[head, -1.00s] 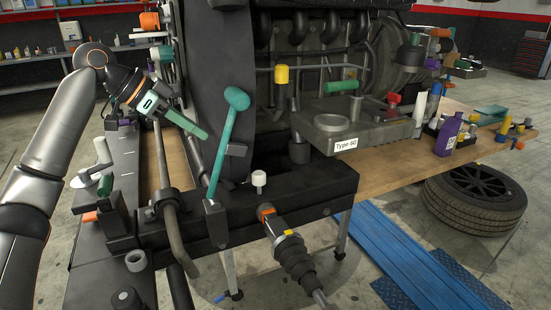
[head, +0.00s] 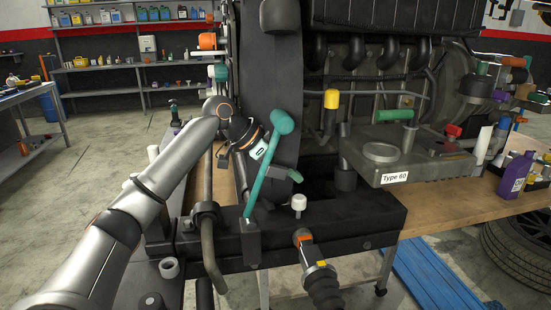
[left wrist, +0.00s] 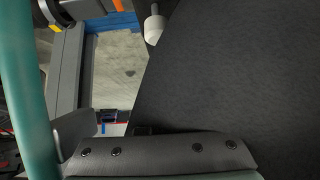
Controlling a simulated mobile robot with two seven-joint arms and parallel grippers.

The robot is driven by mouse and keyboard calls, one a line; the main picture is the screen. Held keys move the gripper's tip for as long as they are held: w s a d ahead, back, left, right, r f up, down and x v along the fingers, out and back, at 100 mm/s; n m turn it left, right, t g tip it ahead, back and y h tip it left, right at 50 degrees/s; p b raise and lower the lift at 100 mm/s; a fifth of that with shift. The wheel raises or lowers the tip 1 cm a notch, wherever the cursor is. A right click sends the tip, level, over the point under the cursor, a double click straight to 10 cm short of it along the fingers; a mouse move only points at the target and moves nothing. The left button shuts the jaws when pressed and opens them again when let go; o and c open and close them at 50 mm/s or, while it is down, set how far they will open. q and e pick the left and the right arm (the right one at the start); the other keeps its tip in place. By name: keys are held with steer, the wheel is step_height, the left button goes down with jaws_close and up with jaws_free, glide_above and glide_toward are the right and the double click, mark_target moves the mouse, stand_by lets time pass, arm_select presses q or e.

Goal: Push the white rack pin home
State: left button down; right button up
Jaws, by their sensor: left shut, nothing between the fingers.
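The white rack pin (head: 299,203) has a white knob and stands up from the black beam (head: 335,215) in front of the engine. It also shows in the left wrist view, at the top (left wrist: 153,30). My left gripper (head: 296,176) is shut and empty, a little above and behind the pin, apart from it. How deep the pin sits cannot be told. My right gripper is not in view.
The teal mallet (head: 270,160) stands head up in a holder on the beam, in front of my left gripper. A plug with an orange collar (head: 303,238) sits just below the pin. A grey box marked Type 60 (head: 415,155) lies to the right.

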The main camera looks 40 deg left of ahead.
mark_target(303, 196)
arm_select(q)
steer(key=shift+f, duration=1.95)
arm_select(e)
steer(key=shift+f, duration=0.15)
arm_select(q)
steer(key=shift+s+f+b, duration=0.1)
steer(key=shift+f+b, duration=0.3)
steer(key=shift+f, duration=1.2)
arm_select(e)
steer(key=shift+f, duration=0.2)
